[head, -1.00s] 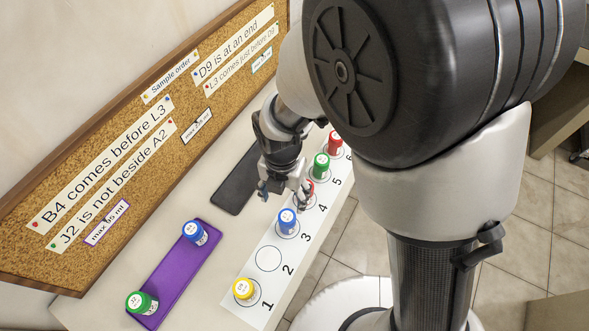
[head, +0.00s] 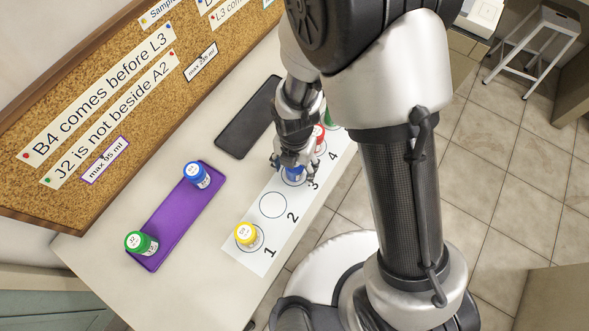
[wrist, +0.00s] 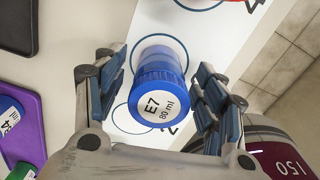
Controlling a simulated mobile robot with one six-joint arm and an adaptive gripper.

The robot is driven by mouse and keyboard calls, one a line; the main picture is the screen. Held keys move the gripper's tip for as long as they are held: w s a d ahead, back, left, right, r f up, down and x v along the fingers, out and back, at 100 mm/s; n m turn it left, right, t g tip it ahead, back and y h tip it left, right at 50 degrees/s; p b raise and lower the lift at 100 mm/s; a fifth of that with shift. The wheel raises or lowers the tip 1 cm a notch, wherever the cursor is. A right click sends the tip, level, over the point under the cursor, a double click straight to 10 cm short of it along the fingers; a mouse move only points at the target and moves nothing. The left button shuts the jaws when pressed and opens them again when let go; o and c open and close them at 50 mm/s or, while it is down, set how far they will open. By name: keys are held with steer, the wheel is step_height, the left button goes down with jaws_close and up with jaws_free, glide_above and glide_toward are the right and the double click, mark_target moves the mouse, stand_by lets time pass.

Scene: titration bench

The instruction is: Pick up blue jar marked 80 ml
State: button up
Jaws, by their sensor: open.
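The blue jar marked E7, 80 ml (wrist: 158,88) stands upright between the two fingers of my gripper (wrist: 160,98) in the wrist view, its lid label facing the camera. Gaps show between the jar and the fingers, and the fingers are open. In the head view the jar (head: 294,175) stands on circle 3 of the white strip (head: 262,262), partly hidden by my gripper (head: 293,172), which is over it.
A yellow jar (head: 246,235) stands on circle 1; circle 2 is empty. A red jar (head: 319,136) is close beyond my gripper. A purple tray (head: 175,235) holds a blue jar (head: 197,175) and a green jar (head: 141,243). A dark tray (head: 248,118) is empty.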

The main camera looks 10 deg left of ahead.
steer(key=shift+f, duration=0.5)
steer(key=shift+r, duration=0.1)
steer(key=shift+c, duration=0.5)
steer(key=c, duration=1.1)
